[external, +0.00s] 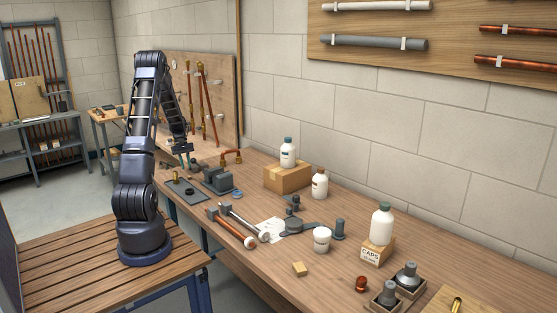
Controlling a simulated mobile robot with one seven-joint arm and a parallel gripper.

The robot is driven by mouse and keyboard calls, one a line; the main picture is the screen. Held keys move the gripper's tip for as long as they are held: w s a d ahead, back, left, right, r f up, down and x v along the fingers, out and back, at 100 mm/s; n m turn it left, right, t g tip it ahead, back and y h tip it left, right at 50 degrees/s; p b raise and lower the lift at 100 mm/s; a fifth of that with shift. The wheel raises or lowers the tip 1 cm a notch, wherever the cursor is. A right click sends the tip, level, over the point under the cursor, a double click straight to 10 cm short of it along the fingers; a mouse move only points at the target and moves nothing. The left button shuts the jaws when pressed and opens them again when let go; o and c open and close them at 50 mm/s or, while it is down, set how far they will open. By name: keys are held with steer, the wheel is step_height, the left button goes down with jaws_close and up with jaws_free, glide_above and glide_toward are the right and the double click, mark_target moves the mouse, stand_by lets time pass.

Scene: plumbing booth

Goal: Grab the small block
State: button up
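A small light-wood block (299,269) lies on the workbench (255,247) near its front edge, in the lower middle of the external view. Nothing covers it. My gripper (186,160) hangs low over the far left part of the bench, well away from the block, near a grey vise-like tool. It is small and dark here, and I cannot tell whether its fingers are open or hold anything.
A white cup (322,239) stands behind the block. A copper-coloured fitting (361,284) and a CAPS box (375,252) with a white bottle (382,222) are to its right. Hammer-like tools (236,226) lie to its left. Bench around the block is bare.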

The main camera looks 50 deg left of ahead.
mark_target(189, 178)
steer(key=x, duration=0.5)
steer(key=shift+a, duration=0.15)
steer(key=shift+w, duration=0.1)
jaws_close()
steer(key=shift+r, duration=0.15)
